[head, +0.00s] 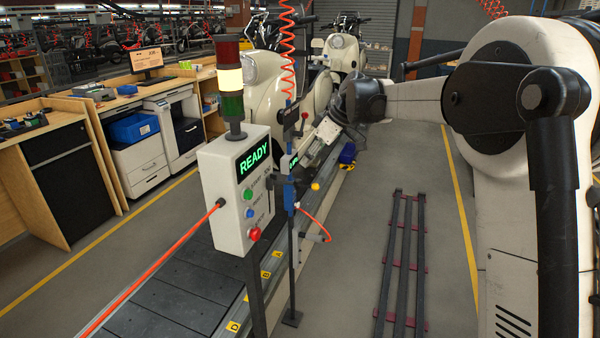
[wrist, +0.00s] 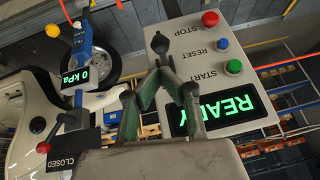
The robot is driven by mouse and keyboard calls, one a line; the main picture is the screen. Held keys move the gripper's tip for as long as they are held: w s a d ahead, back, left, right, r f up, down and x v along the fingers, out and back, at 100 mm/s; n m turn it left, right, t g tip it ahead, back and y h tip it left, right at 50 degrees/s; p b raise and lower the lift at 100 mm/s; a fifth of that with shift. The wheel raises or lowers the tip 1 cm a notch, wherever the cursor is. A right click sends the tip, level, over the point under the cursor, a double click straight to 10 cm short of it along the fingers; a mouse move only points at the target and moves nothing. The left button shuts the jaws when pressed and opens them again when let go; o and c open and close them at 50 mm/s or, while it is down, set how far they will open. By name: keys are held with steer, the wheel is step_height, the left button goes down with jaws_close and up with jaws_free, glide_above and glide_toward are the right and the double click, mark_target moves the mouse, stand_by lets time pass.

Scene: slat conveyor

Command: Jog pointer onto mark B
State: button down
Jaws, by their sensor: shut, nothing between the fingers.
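The control box (head: 237,190) stands on a post beside the conveyor, its screen (head: 253,157) reading READY. It has a green START button (head: 248,194), a blue RESET button (head: 250,213) and a red STOP button (head: 254,234). In the wrist view the box is upside down, with START (wrist: 233,67), RESET (wrist: 223,43) and STOP (wrist: 210,19). My gripper (wrist: 160,50) is shut and empty, its tips in front of the box's side edge. Yellow letter marks, including D (head: 233,327), line the conveyor edge (head: 180,310); the pointer cannot be made out.
A blue stand with a gauge (wrist: 77,76) reading 0 kPa and a red-knobbed lever marked CLOSED (wrist: 62,165) is close beside my gripper. A cream scooter (head: 272,100) stands on the conveyor behind. Floor rails (head: 405,260) lie to the right.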

steer(key=shift+v, duration=2.7)
steer(key=shift+d+f, duration=0.1)
steer(key=shift+d, duration=0.05)
steer(key=s+d+f+m+t+h+b, duration=0.2)
steer(key=s+d+f+m+b, duration=0.2)
steer(key=s+f+b, duration=0.6)
steer(key=s+d+f+m+t+h+b, duration=0.2)
steer(key=s+d+f+m+b, duration=0.2)
steer(key=s+f+b, duration=0.7)
steer(key=s+d+f+m+t+h+b, duration=0.1)
steer(key=s+d+f+m+b, duration=0.4)
steer(key=s+f+b, duration=0.6)
steer(key=s+f+h, duration=0.1)
steer(key=s+f, duration=0.7)
steer(key=s, duration=0.1)
steer(key=shift+d+f+t, duration=0.25)
steer(key=shift+f+t, duration=0.15)
steer(key=shift+s+r, duration=0.1)
